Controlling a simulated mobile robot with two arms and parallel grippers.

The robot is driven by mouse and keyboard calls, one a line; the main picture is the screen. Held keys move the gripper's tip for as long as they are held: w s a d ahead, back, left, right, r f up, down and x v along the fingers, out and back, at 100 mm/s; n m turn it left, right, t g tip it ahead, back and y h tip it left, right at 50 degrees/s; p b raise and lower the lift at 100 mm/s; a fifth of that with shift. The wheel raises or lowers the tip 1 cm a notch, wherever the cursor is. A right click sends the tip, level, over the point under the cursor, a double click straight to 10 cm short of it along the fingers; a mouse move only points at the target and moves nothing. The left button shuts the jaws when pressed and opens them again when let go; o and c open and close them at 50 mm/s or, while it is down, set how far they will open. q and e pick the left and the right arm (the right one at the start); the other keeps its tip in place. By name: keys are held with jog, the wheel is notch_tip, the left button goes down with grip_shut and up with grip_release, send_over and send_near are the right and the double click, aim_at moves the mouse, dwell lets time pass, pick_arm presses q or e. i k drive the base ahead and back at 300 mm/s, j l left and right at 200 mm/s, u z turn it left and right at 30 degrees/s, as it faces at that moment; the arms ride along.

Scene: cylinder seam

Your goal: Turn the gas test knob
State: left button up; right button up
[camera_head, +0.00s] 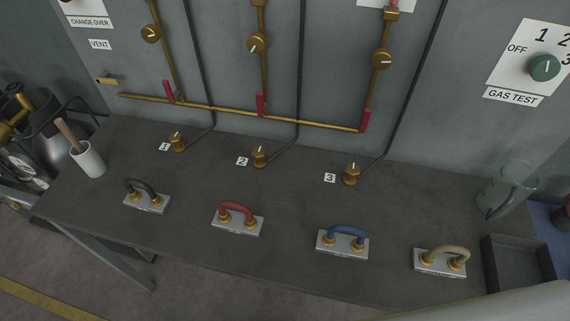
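The gas test knob (545,67) is a round green knob with a pale pointer mark that stands near upright. It sits on a white dial plate (513,62) on the grey wall at the upper right. The plate reads OFF, 1, 2 and 3, and its right side is cut by the picture edge. A GAS TEST label (513,97) is below it. Neither of my grippers shows. A pale, rounded form at the bottom right edge seems to be part of my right arm, with its gripper out of view. Nothing touches the knob.
A dark bench (200,240) runs below the wall. On it are hose loops on metal plates, brass valves (260,156), a white cup (88,159), a glass jug (507,190) and a dark tray (518,263). Brass pipes (230,110) and black hoses run along the wall.

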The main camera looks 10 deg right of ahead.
aim_at(544, 66)
jog(key=z, duration=1.6)
